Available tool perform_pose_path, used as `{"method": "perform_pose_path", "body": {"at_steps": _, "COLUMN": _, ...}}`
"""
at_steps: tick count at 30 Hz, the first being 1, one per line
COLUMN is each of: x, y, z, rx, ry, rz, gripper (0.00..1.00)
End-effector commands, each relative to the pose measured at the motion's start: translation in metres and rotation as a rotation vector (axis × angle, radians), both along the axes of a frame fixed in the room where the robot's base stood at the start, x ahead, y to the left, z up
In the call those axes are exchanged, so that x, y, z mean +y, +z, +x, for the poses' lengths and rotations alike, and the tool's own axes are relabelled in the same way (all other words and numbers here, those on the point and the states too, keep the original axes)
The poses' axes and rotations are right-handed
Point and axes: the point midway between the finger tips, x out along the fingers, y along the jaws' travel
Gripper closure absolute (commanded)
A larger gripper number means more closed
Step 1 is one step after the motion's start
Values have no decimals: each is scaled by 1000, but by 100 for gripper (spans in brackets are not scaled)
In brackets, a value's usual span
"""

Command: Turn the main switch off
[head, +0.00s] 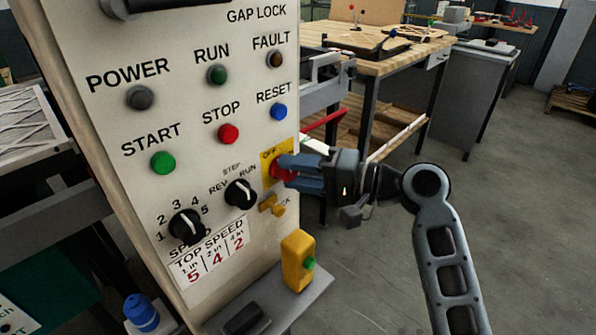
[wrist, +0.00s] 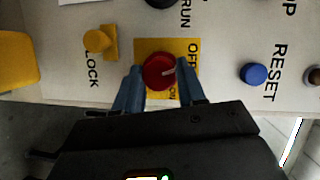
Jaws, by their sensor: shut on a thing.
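The main switch is a red rotary knob (head: 281,168) on a yellow plate (head: 270,178) marked OFF, at the right edge of the control panel. My gripper (head: 290,172) reaches it from the right, with its blue fingers shut on the knob. In the wrist view the red knob (wrist: 160,71) sits between the two fingertips (wrist: 163,82), in front of its yellow plate (wrist: 184,47). A pale mark on the knob's face points toward the plate's printed side, between the OFF and ON lettering. Part of the plate is hidden by the fingers and the knob.
The panel (head: 120,120) also carries a blue RESET button (head: 279,111), a red STOP button (head: 228,134), a black mode knob (head: 240,193) and a yellow lock piece (head: 271,205) just below the switch. A yellow box (head: 298,260) stands lower. Floor at right is clear.

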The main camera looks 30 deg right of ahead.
Motion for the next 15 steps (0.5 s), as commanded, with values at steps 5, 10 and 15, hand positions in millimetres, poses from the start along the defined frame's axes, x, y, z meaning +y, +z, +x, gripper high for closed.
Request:
{"method": "perform_pose_path", "body": {"at_steps": 5, "x": 4, "y": -1, "z": 1, "rx": 1, "ry": 7, "rz": -1, "gripper": 53}}
{"method": "perform_pose_path", "body": {"at_steps": 10, "x": 4, "y": 0, "z": 1, "rx": 0, "ry": 7, "rz": 0, "gripper": 36}}
{"method": "perform_pose_path", "body": {"at_steps": 15, "x": 2, "y": 0, "z": 1, "rx": 0, "ry": 4, "rz": 1, "gripper": 36}}
